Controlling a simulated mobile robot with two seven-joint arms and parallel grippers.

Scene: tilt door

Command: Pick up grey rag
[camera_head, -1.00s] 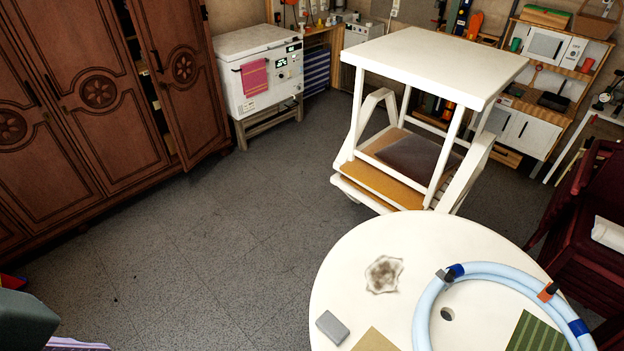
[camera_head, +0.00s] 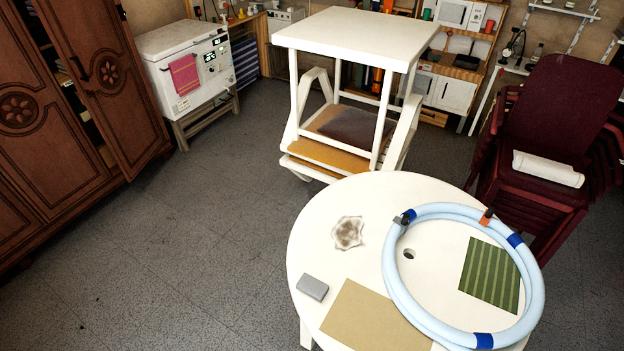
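A grey-white crumpled patch with a brown middle (camera_head: 348,233) lies flat on the round white table (camera_head: 445,190), left of the hose. I cannot tell whether it is a rag or a stain. A small grey block (camera_head: 312,288) lies near the table's left edge. No other clearly grey cloth shows on the table. Neither of my grippers is in view.
A coiled light-blue hose (camera_head: 393,283), a tan sheet (camera_head: 370,318) and a green striped cloth (camera_head: 490,275) lie on the table. A white cart (camera_head: 350,35) stands behind it, stacked dark-red chairs (camera_head: 555,115) at right. The left floor is clear.

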